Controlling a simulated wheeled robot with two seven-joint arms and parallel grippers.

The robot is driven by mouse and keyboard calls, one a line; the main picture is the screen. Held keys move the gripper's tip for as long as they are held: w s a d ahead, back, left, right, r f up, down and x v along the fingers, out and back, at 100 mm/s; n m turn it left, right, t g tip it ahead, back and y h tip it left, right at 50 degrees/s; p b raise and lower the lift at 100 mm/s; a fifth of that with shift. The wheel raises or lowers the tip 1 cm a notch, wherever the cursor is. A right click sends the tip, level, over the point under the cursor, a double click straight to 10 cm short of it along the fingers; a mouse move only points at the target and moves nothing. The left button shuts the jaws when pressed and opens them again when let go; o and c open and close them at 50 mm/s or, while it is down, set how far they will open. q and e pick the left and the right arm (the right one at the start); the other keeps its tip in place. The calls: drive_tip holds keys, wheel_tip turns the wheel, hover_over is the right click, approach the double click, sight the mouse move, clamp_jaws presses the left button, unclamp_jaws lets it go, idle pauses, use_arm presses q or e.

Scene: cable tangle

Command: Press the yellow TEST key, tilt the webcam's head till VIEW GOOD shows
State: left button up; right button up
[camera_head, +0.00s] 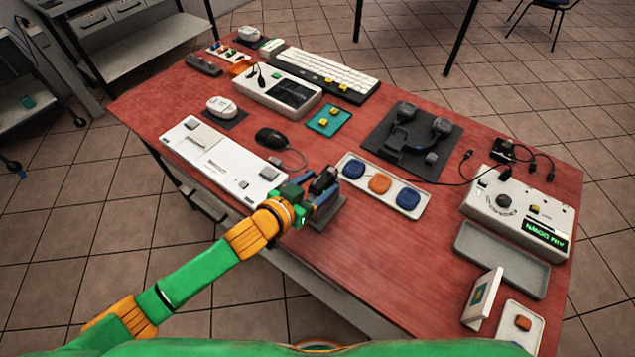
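The webcam, as far as I can tell, is the small black unit (325,179) near the table's front edge, by a dark grey plate (330,215). My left gripper (312,194) is right at it, from the front left. Its fingers overlap the webcam, so I cannot tell whether they touch or grip it. A white tester box (482,200) stands at the right with a black knob and a small yellow key (534,208), probably TEST. Its display (545,235) shows green letters, upside down and too small to read surely. My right gripper is out of view.
A tray with blue and orange buttons (380,184) lies right of the gripper. A headset on a dark mat (384,153), an empty grey tray (502,260), a standing card (482,298) and a mouse (271,137) lie around. A thin cable runs to the tester. The red tabletop (420,260) is clear at front centre.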

sight(316, 188)
use_arm(q)
clamp_jaws()
drive_tip(key=shift+d, duration=0.1)
drive_tip(key=shift+m+y, duration=0.3)
drive_tip(key=shift+m, duration=0.3)
drive_tip(key=shift+o, duration=0.4)
unclamp_jaws()
drive_tip(key=v, duration=0.7)
drive_tip(key=shift+s+f, duration=0.1)
drive_tip(key=shift+s, duration=0.05)
